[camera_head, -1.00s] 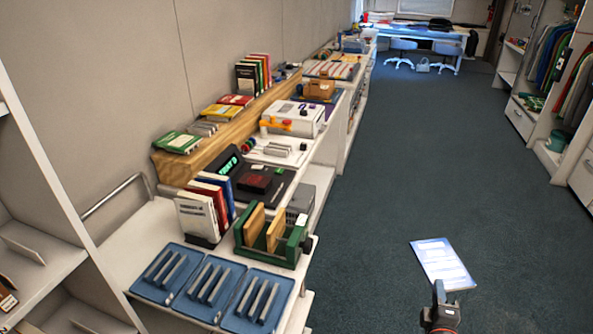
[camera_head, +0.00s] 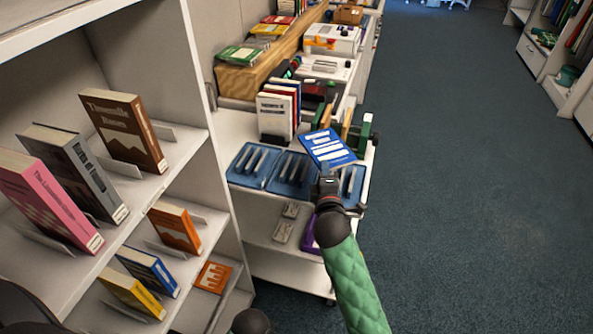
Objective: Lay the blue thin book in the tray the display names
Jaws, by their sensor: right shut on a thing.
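The blue thin book (camera_head: 326,148), with white print on its cover, is held by my right gripper (camera_head: 327,172). My right gripper is shut on the book's near edge. The book is tilted above the cart top, in front of the green-and-wood book press. Three blue trays with grey ribs stand in a row on the cart: the left tray (camera_head: 236,177), the middle tray (camera_head: 278,184) and the right tray (camera_head: 361,188), partly hidden by my gripper and the book.
A white bookcase (camera_head: 191,158) with tilted books stands close on the left. Upright books (camera_head: 275,116) stand behind the trays. The green press (camera_head: 364,132) is at the cart's right edge. The carpet on the right is clear.

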